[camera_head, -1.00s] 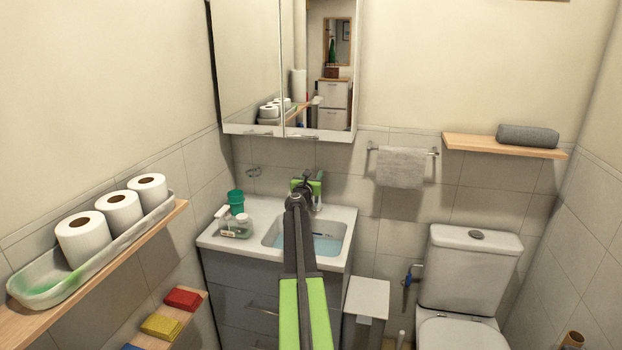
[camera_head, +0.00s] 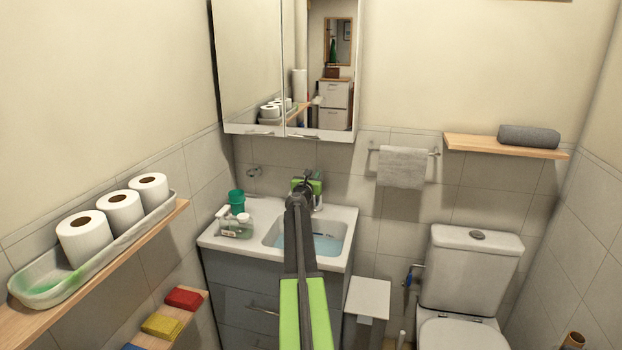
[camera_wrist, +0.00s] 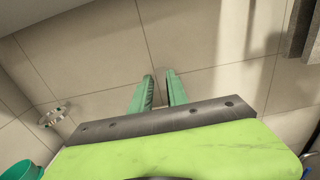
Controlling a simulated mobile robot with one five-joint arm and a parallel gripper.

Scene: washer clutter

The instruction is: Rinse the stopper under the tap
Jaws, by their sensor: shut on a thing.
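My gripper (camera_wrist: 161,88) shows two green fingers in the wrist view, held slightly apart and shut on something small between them. I take this to be the stopper, though its shape cannot be made out. In the head view my arm reaches over the washbasin (camera_head: 346,222), and the green gripper end (camera_head: 313,187) is at the back of the basin, near the wall. The fingertips are hidden there. The basin holds bluish water (camera_head: 326,245). The tap is mostly hidden behind my arm.
A green cup (camera_head: 237,202) and a clear soap bottle (camera_head: 236,229) stand left of the basin. A mirror cabinet (camera_head: 246,85) hangs above it. A towel (camera_head: 402,167) hangs to the right. A shelf tray (camera_head: 45,287) with toilet rolls is at the left.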

